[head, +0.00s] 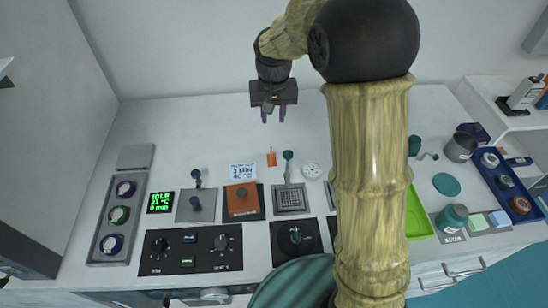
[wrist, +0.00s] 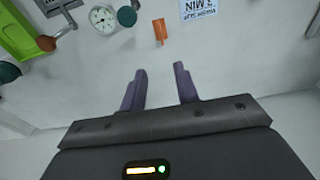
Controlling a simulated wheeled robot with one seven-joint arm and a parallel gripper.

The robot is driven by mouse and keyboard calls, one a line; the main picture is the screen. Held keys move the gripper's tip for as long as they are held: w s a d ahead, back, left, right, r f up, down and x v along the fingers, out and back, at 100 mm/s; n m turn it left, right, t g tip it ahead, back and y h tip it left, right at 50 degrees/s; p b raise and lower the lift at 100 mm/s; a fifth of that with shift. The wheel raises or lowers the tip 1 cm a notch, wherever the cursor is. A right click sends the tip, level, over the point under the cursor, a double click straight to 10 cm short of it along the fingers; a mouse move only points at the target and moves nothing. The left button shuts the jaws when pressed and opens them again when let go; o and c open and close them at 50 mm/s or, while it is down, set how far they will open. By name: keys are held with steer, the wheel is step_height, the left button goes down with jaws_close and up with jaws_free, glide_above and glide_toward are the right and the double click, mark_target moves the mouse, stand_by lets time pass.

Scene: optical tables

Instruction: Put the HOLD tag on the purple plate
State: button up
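My gripper (head: 273,116) hangs over the back of the white table, its two purple fingers apart with nothing between them. The fingers (wrist: 160,72) also show empty in the wrist view. I cannot make out a tag reading HOLD. A small orange piece (head: 272,157) lies on the table in front of my gripper and shows in the wrist view (wrist: 160,32); no lettering on it is readable. I cannot identify a purple plate; a dark purple object (head: 475,132) stands at the back right, its shape unclear. My arm hides part of the table.
A white printed card (head: 243,172), a dial gauge (head: 312,170) and a grid-topped device (head: 290,198) lie near the orange piece. A green tray (head: 418,216), teal disc (head: 446,184) and grey mug (head: 461,147) are right of my arm. The back left table is clear.

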steer(key=p, duration=0.1)
glide_above(272, 156)
steer(key=w, duration=0.2)
steer(key=f, duration=1.2)
steer(key=shift+s+d+f, duration=0.1)
steer(key=shift+s+d, duration=0.15)
steer(key=shift+d, duration=0.05)
steer(key=shift+s+a, duration=0.1)
steer(key=shift+f, duration=0.35)
steer(key=f+p, duration=0.1)
steer(key=f, duration=0.3)
steer(key=shift+a+f, duration=0.15)
steer(key=shift+a, duration=0.05)
steer(key=shift+w+f, duration=0.15)
steer(key=shift+w, duration=0.05)
steer(key=shift+a, duration=0.1)
steer(key=shift+d, duration=0.2)
steer(key=shift+c, duration=0.2)
